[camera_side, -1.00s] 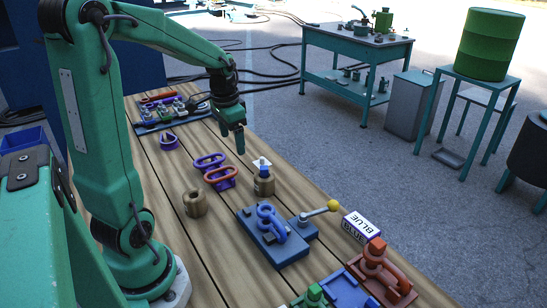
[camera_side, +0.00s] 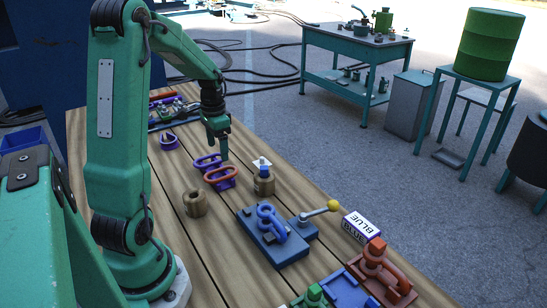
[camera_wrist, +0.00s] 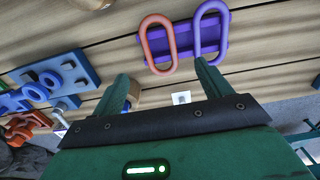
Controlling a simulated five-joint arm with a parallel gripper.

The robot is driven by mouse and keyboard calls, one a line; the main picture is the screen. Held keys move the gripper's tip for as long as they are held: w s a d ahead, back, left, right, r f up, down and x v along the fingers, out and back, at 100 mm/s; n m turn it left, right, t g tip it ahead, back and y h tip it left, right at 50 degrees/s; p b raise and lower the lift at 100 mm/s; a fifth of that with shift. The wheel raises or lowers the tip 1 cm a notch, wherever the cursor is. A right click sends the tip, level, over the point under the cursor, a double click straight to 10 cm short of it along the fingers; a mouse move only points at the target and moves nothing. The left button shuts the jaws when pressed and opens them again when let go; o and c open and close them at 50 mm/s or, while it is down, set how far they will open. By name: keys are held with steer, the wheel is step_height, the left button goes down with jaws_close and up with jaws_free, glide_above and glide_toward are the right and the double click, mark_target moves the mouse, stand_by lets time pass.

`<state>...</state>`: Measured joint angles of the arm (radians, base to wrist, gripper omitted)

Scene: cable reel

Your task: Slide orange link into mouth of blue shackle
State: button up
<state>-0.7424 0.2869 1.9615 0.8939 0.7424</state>
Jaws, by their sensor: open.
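The orange link (camera_side: 221,174) is an oval ring on a purple rack (camera_side: 226,184), with a purple link (camera_side: 207,161) beside it. In the wrist view the orange link (camera_wrist: 146,40) stands ahead of the space between my fingertips, and the purple link (camera_wrist: 222,30) is to its right. My gripper (camera_side: 223,151) is open and empty, pointing down just above the links. Its fingers (camera_wrist: 163,74) show apart in the wrist view, not touching the orange link. The blue shackle (camera_side: 266,215) is on a blue base (camera_side: 258,238) nearer the side camera; I cannot make out its mouth clearly.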

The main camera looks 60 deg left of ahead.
steer(key=shift+f, duration=4.15)
steer(key=c, duration=1.3)
step_height(320, 180, up, 7)
steer(key=shift+w+d+r+m, duration=0.1)
steer(key=shift+w+d+m, duration=0.15)
steer(key=shift+d+m, duration=0.85)
steer(key=d+m, duration=1.2)
steer(key=m, duration=0.3)
steer(key=shift+w+r+m, duration=0.15)
steer(key=shift+r+m, duration=0.05)
steer(key=shift+m, duration=0.2)
